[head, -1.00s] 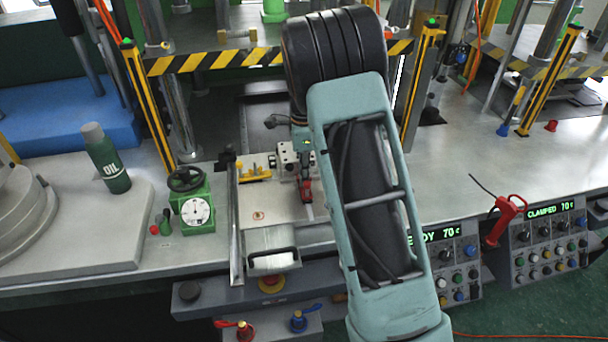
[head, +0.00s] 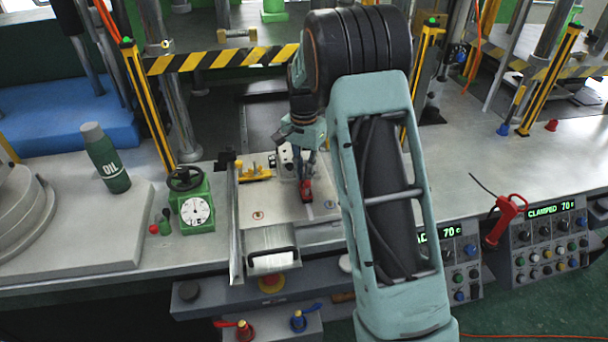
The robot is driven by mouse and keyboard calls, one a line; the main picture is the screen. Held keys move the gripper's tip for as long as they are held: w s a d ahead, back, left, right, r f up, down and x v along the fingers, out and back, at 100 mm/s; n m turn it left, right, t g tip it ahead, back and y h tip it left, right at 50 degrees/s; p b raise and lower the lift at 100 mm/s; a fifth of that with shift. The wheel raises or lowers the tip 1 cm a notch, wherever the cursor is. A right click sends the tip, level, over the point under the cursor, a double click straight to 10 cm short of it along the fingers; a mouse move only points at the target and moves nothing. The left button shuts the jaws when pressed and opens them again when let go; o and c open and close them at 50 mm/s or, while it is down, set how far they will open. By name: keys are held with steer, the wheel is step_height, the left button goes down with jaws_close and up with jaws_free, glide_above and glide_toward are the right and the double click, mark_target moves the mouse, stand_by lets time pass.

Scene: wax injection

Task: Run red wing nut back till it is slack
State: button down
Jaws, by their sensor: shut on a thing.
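The red wing nut (head: 305,190) is a small red piece on the pale fixture plate (head: 275,208), left of my forearm. My gripper (head: 306,179) reaches down to it from behind and is shut on it. The fingers and wrist partly cover the nut, and its thread is too small to make out. I cannot tell how tight it is.
A green dial gauge (head: 196,212) and an oil bottle (head: 106,160) stand to the left. Red (head: 243,330) and blue (head: 298,320) levers sit below. Striped bars cross behind.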

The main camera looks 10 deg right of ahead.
steer(key=n, duration=0.4)
steer(key=shift+n, duration=0.3)
steer(key=n, duration=1)
steer(key=shift+s+n+p, duration=0.1)
steer(key=shift+n+p, duration=0.35)
steer(key=shift+n, duration=1.45)
steer(key=c, duration=2.3)
jaws_free()
steer(key=shift+f, duration=0.1)
steer(key=shift+o, duration=0.2)
